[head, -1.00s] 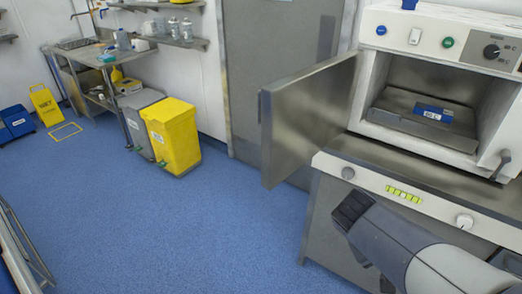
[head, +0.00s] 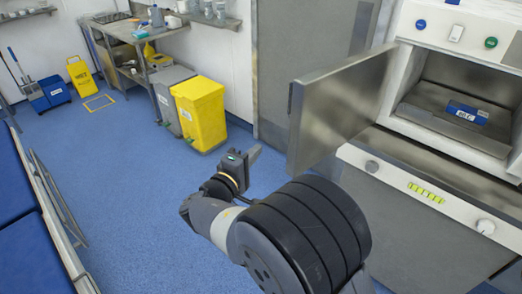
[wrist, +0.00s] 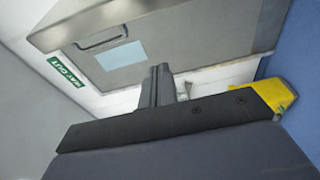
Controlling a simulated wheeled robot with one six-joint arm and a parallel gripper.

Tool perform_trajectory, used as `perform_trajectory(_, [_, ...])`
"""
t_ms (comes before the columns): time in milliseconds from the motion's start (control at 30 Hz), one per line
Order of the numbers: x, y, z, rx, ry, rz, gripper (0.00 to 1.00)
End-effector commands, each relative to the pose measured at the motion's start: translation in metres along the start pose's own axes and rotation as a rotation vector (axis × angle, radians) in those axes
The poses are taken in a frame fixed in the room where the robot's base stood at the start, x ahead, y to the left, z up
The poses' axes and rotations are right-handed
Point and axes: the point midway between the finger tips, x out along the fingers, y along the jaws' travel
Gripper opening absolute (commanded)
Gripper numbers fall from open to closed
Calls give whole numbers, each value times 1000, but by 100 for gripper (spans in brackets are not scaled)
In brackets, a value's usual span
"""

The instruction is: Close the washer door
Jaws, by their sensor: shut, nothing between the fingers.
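The washer (head: 428,116) is a white-fronted unit at the right of the head view, with an open metal-lined chamber. Its grey metal door (head: 340,108) stands wide open, swung out to the left from the chamber's left side. A blue labelled block (head: 467,112) lies inside the chamber. My gripper (head: 252,154) is shut and empty, over the floor left of the door's free edge and apart from it in the picture. In the wrist view its fingers (wrist: 157,85) are together, with nothing between them.
A yellow bin (head: 199,115) and a grey bin (head: 168,100) stand by the wall behind my gripper. A railed blue bed (head: 25,250) is at the left edge. The blue floor between is clear. The wrist view shows a grey panel with a handle (wrist: 100,38).

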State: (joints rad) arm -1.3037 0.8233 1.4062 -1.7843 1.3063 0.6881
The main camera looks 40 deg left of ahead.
Motion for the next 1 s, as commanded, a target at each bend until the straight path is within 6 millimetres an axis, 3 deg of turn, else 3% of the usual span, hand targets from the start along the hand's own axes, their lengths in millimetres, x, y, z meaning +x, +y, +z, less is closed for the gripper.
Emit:
perform_trajectory(367, [84, 3, 3, -1, -6, -2, 0])
perform_trajectory(633, [69, 2, 31, -2, -2, -2, 0])
perform_trajectory(1000, [66, 0, 39, 0, -2, -2, 0])
